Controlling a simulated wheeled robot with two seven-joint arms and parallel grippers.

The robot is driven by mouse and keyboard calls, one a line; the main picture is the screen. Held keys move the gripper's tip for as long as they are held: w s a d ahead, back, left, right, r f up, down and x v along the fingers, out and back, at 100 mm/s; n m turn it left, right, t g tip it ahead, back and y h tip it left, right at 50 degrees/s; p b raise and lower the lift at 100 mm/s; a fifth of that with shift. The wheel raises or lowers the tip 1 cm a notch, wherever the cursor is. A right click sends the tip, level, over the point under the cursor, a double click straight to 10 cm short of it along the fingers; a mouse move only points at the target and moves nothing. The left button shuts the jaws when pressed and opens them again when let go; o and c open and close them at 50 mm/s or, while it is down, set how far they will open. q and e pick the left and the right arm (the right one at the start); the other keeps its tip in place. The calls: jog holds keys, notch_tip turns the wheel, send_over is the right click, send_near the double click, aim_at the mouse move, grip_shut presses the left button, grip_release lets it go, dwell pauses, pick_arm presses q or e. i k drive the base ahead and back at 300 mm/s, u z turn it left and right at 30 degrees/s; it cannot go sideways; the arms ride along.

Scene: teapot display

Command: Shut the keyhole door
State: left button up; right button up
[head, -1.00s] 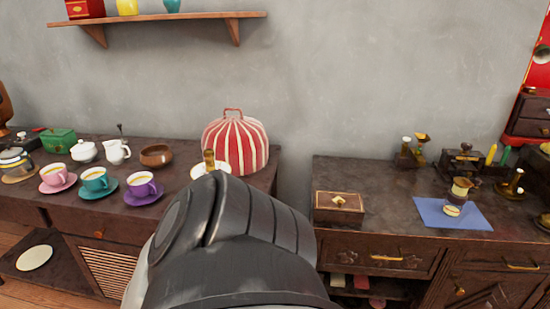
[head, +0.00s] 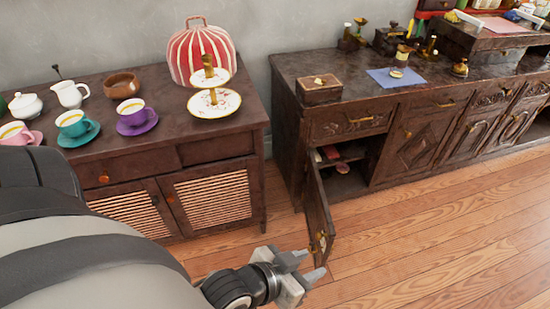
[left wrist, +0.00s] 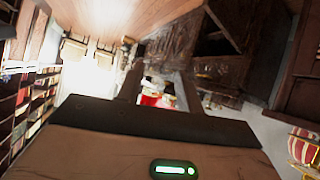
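The cabinet door (head: 318,205) on the right-hand dark wooden cabinet stands open, swung outward toward me. It has a brass fitting (head: 319,242) near its free edge; I cannot make out a keyhole. The open compartment (head: 342,165) behind it shows shelves with a few small items. My left gripper (head: 310,266) is open and empty at the bottom of the head view, close to the door's lower free end; I cannot tell whether it touches. In the left wrist view its two dark fingers (left wrist: 160,88) are apart. My right gripper is not in view.
The left cabinet (head: 215,195) with louvered doors bears cups, a tiered stand (head: 214,103) and a striped red cosy (head: 200,55). A small box (head: 319,90) sits on the right cabinet's top. The wooden floor (head: 430,240) at right is clear.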

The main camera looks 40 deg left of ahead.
aim_at(321, 228)
jog(key=u, duration=0.85)
jog(key=i, duration=0.5)
jog(key=z, duration=1.2)
jog(key=k, duration=1.3)
jog(key=u, duration=1.45)
jog(key=i, duration=0.5)
